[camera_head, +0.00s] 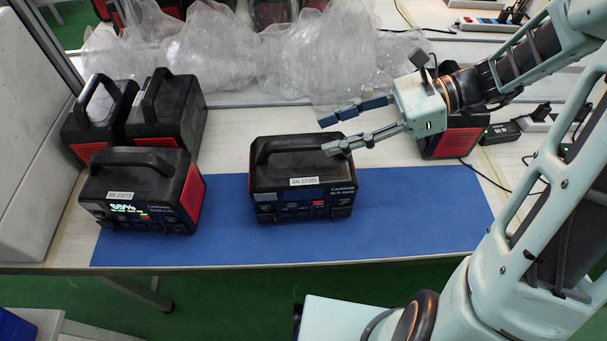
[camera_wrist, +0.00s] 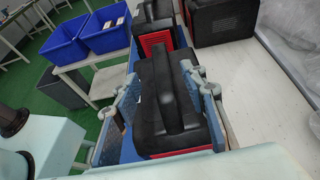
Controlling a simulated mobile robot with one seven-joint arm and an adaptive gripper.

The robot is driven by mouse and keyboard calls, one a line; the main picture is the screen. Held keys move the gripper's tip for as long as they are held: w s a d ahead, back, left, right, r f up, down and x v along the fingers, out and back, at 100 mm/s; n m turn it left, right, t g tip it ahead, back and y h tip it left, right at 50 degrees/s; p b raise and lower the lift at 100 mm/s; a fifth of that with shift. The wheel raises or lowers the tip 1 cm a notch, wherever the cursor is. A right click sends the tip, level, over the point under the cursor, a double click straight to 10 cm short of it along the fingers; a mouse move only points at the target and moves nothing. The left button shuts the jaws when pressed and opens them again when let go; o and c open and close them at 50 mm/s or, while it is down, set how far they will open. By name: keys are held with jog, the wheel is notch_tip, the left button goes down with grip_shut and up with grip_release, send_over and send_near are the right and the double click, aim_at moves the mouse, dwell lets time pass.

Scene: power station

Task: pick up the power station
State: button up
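A black power station (camera_head: 302,185) with a top handle and a label stands upright on the blue mat (camera_head: 420,225), at the middle of the table. My gripper (camera_head: 328,135) is open above its right end, with the fingers pointing left in the head view. In the wrist view the power station (camera_wrist: 165,115) and its handle lie between my two spread fingers (camera_wrist: 165,100). I cannot tell whether a finger touches it. A second power station (camera_head: 140,195), with red sides and a lit display, stands on the mat's left part.
Two more power stations (camera_head: 92,118) (camera_head: 170,108) stand behind on the left. Another one (camera_head: 452,135) is behind my gripper, near cables and a power strip (camera_head: 540,122). Clear plastic bags (camera_head: 230,50) lie along the back. The mat's right part is free. Blue bins (camera_wrist: 65,42) show in the wrist view.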

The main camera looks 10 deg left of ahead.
aim_at(312, 141)
jog(key=x, duration=0.3)
jog(key=f+b+x, duration=0.1)
jog(key=x, duration=0.2)
jog(key=shift+w+d, duration=0.1)
jog(key=shift+w, duration=0.05)
jog(key=shift+a+f, duration=0.15)
jog(key=shift+a, duration=0.3)
grip_shut()
